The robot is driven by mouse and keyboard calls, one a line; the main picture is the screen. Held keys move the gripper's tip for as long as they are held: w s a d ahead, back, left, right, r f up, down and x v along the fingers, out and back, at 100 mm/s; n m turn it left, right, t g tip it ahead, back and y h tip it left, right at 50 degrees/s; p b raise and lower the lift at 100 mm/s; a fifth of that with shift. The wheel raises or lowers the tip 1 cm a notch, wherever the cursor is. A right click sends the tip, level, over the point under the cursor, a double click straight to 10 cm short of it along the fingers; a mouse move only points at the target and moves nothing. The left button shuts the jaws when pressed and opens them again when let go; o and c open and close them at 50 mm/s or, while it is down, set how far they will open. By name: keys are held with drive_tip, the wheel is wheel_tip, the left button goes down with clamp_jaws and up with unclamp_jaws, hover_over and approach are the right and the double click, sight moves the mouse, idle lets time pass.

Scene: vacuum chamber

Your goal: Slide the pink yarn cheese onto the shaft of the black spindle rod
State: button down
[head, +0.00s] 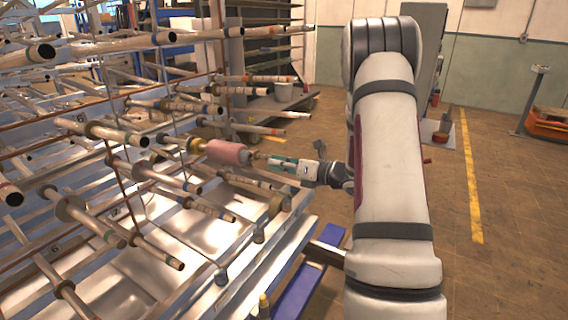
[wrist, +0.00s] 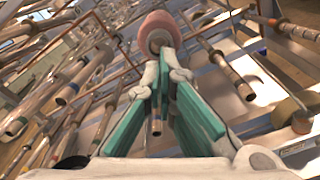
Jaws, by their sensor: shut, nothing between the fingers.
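The pink yarn cheese (head: 227,153) is among the rods of the rack in the head view, lying on its side with its axis pointing toward my gripper. It appears to sit around a rod, beside a yellowish collar on its left. In the wrist view the cheese (wrist: 157,22) is at the top centre, its near end and core facing the camera. My gripper (head: 268,160) is shut and empty, just right of the cheese. In the wrist view the teal-padded fingers (wrist: 165,56) converge in front of its core. I cannot tell whether they touch. No clearly black rod can be picked out.
Many rods (head: 120,133) of the metal rack stick out around the cheese, above, below and left of my gripper. A metal tray (head: 205,235) lies beneath. Open floor (head: 500,200) is at the right.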

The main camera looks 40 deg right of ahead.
sight(250, 157)
drive_tip(key=shift+b+x, duration=0.95)
drive_tip(key=shift+x, duration=2.3)
drive_tip(key=shift+w+a, duration=0.2)
drive_tip(key=shift+w, duration=0.2)
drive_tip(key=shift+s, duration=0.15)
drive_tip(key=shift+v, duration=1.3)
drive_tip(key=v, duration=1.1)
drive_tip(key=shift+s+d, duration=0.2)
drive_tip(key=shift+s, duration=0.15)
